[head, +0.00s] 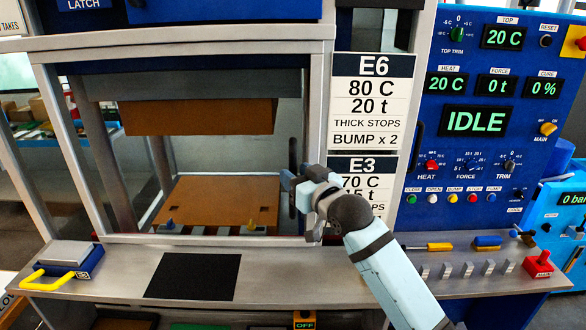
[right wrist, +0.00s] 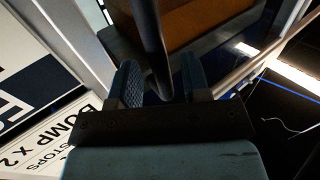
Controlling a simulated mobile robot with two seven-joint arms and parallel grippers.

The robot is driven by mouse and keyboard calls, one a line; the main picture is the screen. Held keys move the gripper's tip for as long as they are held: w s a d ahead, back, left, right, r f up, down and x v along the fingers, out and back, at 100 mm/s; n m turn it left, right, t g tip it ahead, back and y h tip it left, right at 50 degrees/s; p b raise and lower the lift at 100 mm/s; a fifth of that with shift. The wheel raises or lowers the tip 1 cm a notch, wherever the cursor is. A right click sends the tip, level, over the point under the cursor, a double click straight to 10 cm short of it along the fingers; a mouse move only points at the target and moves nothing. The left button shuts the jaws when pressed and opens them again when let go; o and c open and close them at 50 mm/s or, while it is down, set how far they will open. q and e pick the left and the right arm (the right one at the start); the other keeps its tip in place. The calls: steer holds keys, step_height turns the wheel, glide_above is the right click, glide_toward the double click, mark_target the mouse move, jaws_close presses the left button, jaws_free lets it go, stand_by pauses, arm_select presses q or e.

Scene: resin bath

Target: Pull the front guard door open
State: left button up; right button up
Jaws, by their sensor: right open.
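The front guard door (head: 178,51) is a grey frame around a clear opening at the front of the press. It looks shut. Its dark upright handle (head: 293,170) is near the right edge of the door, partly hidden by my right gripper (head: 300,188). In the right wrist view the handle (right wrist: 152,40) is a dark bar running down between the two blue fingers of the open right gripper (right wrist: 163,82). The fingers stand on either side of it; I cannot tell whether they touch it. My left gripper is not in view.
Behind the door are an orange-brown upper block (head: 200,117) and lower plate (head: 225,200). A grey ledge (head: 290,275) runs in front, with a black mat (head: 194,276), a yellow-handled tool (head: 45,280) and small tools. The blue control panel (head: 470,130) is at right.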

steer(key=shift+x, duration=0.85)
steer(key=shift+c, duration=0.3)
jaws_close()
